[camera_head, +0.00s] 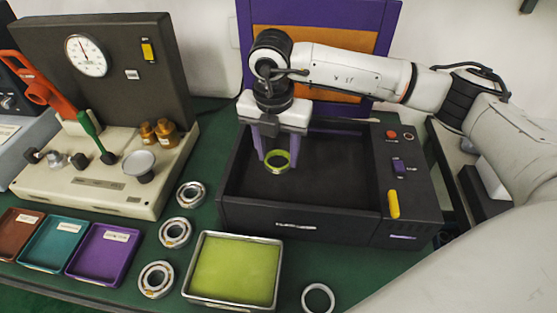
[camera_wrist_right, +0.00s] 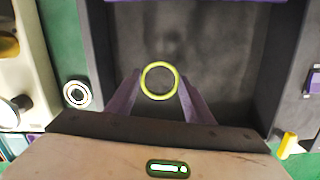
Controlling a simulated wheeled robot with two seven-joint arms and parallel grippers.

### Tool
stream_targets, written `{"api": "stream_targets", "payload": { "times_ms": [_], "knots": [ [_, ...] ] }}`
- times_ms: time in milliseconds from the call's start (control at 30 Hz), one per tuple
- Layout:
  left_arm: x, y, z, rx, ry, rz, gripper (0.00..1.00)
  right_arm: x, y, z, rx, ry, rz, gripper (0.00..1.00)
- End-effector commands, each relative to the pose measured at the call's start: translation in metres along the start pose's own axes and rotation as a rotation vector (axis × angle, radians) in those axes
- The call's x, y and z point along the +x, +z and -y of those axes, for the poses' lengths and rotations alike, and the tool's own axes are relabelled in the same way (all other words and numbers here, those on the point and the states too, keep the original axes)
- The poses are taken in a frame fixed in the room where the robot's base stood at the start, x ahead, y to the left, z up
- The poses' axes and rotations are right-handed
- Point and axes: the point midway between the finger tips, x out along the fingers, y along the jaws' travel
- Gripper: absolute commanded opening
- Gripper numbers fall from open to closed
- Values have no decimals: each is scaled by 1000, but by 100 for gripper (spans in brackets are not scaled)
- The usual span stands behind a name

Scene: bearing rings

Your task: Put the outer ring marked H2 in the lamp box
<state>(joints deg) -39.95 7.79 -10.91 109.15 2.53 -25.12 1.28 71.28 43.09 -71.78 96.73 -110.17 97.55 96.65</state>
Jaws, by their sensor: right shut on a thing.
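My right gripper (camera_head: 275,158) is shut on a yellow-green ring (camera_head: 278,170) and holds it inside the open lamp box (camera_head: 255,212), a dark box with a purple and orange back panel. In the head view the ring appears over the dark floor, towards the left; whether it touches the floor I cannot tell. In the right wrist view the ring (camera_wrist_right: 159,97) sits between the purple fingers of the right gripper (camera_wrist_right: 160,90). No H2 mark is readable on it. My left gripper is not in view.
A tray of yellow-green liquid (camera_head: 235,268) stands before the box, with a bare ring (camera_head: 305,300) to its right. Several bearings (camera_head: 166,234) lie to its left. A gauge stand (camera_head: 100,182) and small coloured trays (camera_head: 105,250) are at left. The box has a yellow handle (camera_head: 393,204).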

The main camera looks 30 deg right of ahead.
Motion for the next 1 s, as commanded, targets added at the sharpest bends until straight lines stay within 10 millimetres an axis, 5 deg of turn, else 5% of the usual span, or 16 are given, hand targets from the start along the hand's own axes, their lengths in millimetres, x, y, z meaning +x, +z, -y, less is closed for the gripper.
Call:
{"api": "stream_targets", "payload": {
  "times_ms": [233,600,633,700,1000],
  "knots": [
    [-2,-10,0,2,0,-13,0,31,-4,0,0,0,-2,23],
    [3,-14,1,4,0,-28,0,38,-5,0,-1,1,-1,23],
    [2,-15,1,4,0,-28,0,37,-5,0,-1,1,-1,51],
    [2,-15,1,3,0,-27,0,36,-5,0,-1,1,-1,62],
    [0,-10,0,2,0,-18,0,36,-5,0,-1,0,-1,66]
  ]
}}
